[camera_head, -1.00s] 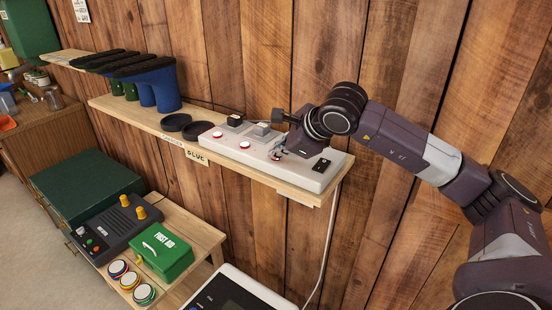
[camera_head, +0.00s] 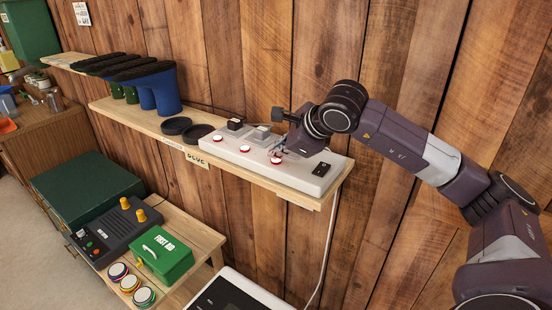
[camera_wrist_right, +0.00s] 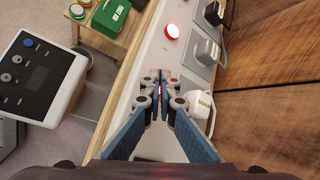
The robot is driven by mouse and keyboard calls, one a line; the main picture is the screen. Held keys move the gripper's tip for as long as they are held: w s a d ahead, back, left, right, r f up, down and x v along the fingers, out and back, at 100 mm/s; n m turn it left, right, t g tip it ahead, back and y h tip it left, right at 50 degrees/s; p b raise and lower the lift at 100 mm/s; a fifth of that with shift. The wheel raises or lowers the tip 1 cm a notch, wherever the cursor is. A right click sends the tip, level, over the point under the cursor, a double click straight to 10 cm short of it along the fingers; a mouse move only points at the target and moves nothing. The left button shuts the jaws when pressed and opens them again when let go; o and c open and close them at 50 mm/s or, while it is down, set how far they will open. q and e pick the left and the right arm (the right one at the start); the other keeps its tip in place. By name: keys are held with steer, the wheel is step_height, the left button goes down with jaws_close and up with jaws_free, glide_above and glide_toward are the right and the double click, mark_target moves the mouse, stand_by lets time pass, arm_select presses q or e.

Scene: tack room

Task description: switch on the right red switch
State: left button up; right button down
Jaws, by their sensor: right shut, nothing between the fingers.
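A white power strip (camera_head: 311,182) lies on the wall shelf. The lit-looking middle switch (camera_wrist_right: 172,31) shows farther off. My left gripper is out of view.
Black (camera_head: 235,123) and grey (camera_head: 262,131) plugs sit behind the switches, with a white plug (camera_wrist_right: 200,103) close to the fingers. Dark round dishes (camera_head: 198,133) and boots (camera_head: 164,90) stand left on the shelf. The plank wall (camera_head: 240,60) is close behind.

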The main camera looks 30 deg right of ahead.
steer(key=shift+r+p, duration=1.6)
steer(key=shift+r, duration=1.15)
